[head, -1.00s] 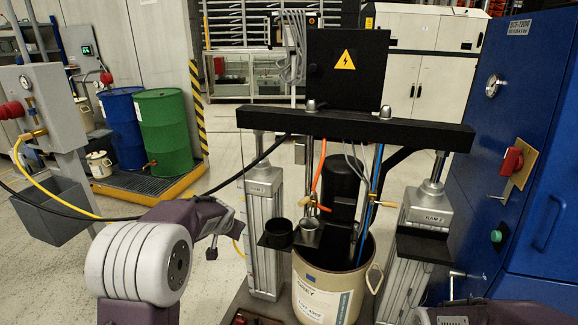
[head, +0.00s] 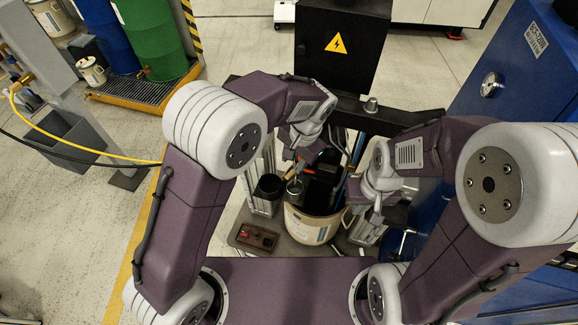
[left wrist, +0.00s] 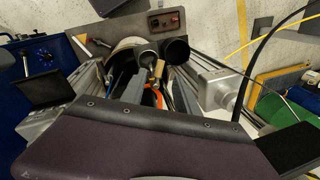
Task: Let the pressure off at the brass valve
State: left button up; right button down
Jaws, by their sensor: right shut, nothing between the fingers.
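The brass valve (left wrist: 159,69) shows in the left wrist view as a small brass-coloured piece above the drum, near the orange hose (left wrist: 159,98). In the head view it is small and partly hidden by my left gripper (head: 307,149). That gripper reaches down over the pump, close to the valve. In the left wrist view its two grey fingers stand apart, with the valve and hose seen in the gap; contact cannot be told. My right gripper (head: 378,212) is shut and empty, to the right of the beige drum (head: 308,228).
A blue cabinet (head: 520,75) bounds the right side.

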aim_at(289, 175)
pick_arm(q)
jog(key=f, duration=0.2)
jog(key=f+p, duration=0.1)
jog(key=f, duration=0.2)
jog(key=w+a+f, duration=0.1)
jog(key=f, duration=0.1)
jog(key=shift+a+f, duration=0.1)
jog(key=shift+f, duration=0.05)
jog(key=shift+w+f, duration=0.15)
jog(key=shift+f, duration=0.2)
grip_shut()
